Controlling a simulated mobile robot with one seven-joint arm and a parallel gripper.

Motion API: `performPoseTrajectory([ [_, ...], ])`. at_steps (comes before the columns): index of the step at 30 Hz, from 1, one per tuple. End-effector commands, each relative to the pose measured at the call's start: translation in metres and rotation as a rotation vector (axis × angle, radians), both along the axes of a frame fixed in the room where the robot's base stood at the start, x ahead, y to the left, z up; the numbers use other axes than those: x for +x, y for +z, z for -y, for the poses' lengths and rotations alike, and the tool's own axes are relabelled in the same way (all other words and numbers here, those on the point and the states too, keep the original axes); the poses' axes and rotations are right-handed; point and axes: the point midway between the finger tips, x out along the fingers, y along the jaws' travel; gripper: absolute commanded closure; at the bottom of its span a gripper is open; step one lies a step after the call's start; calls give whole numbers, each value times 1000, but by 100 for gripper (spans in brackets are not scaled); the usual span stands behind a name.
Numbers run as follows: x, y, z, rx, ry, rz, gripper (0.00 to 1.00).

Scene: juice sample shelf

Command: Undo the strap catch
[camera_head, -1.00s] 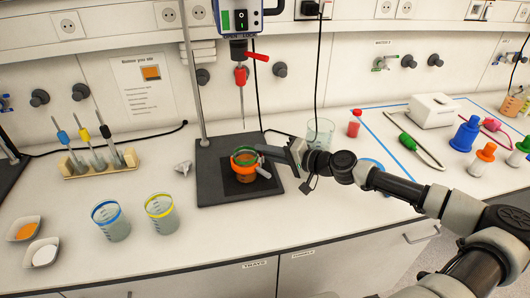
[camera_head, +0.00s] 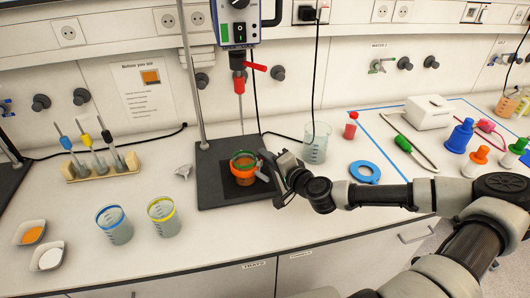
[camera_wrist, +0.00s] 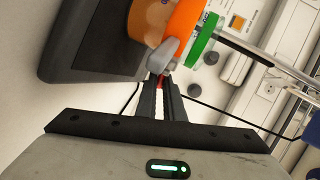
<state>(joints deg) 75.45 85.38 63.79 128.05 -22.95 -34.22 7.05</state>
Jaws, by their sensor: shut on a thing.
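A beaker of brown liquid (camera_head: 243,178) with a green rim band (camera_head: 244,160) stands on the dark stand base (camera_head: 212,188). An orange strap (camera_head: 240,173) goes around it; in the wrist view the strap (camera_wrist: 183,22) runs beside the green band (camera_wrist: 203,40). A grey catch lever (camera_wrist: 168,54) sticks out from the strap toward my gripper. My gripper (camera_wrist: 161,90) is shut at the lever's end, with a bit of red between the fingertips. In the head view my gripper (camera_head: 270,164) is at the beaker's right side. The exact grip is partly hidden.
A stirrer (camera_head: 239,85) with a red part hangs above the beaker. An empty glass beaker (camera_head: 316,145) and a blue ring (camera_head: 364,172) stand to the right. Blue-rimmed (camera_head: 115,225) and yellow-rimmed (camera_head: 163,218) beakers stand front left. The counter's front middle is clear.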

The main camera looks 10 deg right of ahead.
Motion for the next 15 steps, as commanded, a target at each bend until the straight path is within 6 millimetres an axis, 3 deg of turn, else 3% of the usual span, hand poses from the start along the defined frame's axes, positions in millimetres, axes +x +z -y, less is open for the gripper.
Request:
performPoseTrajectory([
  [15, -8, 0, 2, 1, -312, -2, 100],
])
